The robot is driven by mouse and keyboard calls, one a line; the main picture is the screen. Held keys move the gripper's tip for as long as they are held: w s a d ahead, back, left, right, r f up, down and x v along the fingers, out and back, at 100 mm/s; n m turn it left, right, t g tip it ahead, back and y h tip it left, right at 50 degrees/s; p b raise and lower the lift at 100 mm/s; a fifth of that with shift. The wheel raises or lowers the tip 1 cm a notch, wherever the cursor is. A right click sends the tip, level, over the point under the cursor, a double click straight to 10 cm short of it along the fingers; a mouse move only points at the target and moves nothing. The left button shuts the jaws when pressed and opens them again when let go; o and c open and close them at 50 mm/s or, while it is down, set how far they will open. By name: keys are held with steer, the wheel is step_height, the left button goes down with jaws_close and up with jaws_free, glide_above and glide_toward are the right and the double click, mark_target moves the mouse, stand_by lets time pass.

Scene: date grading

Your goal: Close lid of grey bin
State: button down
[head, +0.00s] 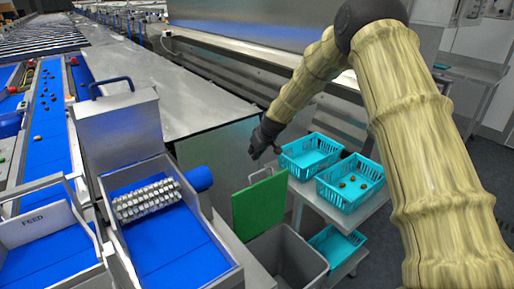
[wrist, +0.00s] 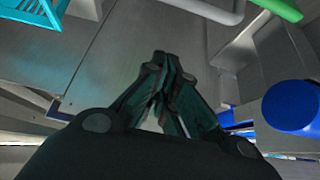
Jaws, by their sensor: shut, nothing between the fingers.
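The grey bin (head: 296,262) stands on the floor at the lower middle of the head view. Its green lid (head: 260,206) is open, standing nearly upright at the bin's far side, with a handle showing along its top. My gripper (head: 263,153) is above the lid's top edge in the head view, apart from it in the picture. The gripper is shut and empty; its closed dark fingers fill the middle of the wrist view (wrist: 172,75). A green strip shows at the top right of the wrist view; I cannot tell whether it is the lid.
Teal baskets (head: 312,151) stand on a shelf unit right of the bin, one holding a few dates (head: 353,181). A blue roller (head: 199,179) sticks out left of the lid and shows in the wrist view (wrist: 291,107). A grey panel (head: 222,160) stands behind the lid.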

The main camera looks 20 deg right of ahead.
steer(key=shift+s+d+f+p, duration=0.2)
steer(key=shift+s+f+p, duration=0.35)
steer(key=shift+f+p, duration=0.35)
steer(key=shift+s+d+f+p, duration=0.15)
steer(key=shift+s+f+p, duration=0.35)
steer(key=shift+f+p, duration=0.35)
steer(key=shift+s+f+b, duration=0.1)
steer(key=shift+s+b, duration=0.1)
steer(key=shift+b, duration=0.15)
